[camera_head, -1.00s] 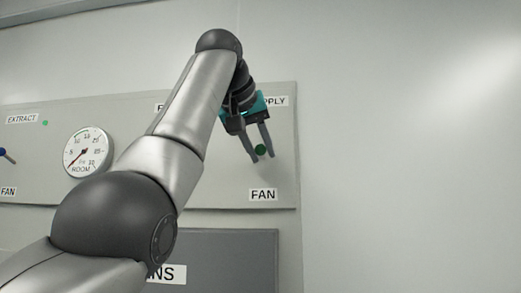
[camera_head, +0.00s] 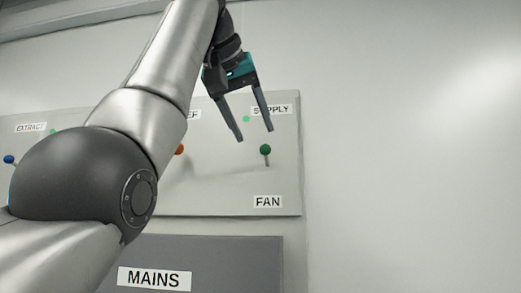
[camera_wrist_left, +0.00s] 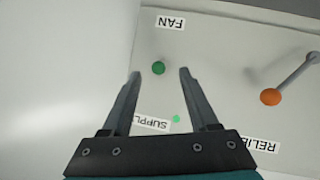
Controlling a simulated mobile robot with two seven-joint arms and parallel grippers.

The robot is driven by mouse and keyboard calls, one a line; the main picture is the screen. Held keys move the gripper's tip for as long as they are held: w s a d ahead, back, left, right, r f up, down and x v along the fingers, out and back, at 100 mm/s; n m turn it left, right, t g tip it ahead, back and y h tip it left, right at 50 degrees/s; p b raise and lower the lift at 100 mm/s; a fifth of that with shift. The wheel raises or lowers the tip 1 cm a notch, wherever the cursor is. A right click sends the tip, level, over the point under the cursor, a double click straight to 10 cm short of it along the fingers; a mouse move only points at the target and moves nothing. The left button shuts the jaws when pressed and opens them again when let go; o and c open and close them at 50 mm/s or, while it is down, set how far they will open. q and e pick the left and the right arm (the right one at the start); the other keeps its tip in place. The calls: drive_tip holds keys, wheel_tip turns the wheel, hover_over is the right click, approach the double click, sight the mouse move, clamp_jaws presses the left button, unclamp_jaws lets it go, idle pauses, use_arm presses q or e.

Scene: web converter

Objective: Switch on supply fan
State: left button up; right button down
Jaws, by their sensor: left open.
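The supply fan switch is a small lever with a green ball knob (camera_head: 265,149), between the SUPPLY label (camera_head: 271,110) and the FAN label (camera_head: 267,202) on the grey panel. In the left wrist view the green knob (camera_wrist_left: 158,68) appears just beyond the fingertips, between the lines of the two fingers. My right gripper is not in view.
An orange knob (camera_head: 179,149) on a lever is left of the green one, partly behind my arm. A blue knob (camera_head: 9,159) stands at the far left by the EXTRACT label (camera_head: 31,127). A MAINS box (camera_head: 235,262) is below. The wall at right is bare.

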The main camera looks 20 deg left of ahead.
use_arm(q)
drive_tip(key=v, duration=0.6)
drive_tip(key=shift+s, duration=0.25)
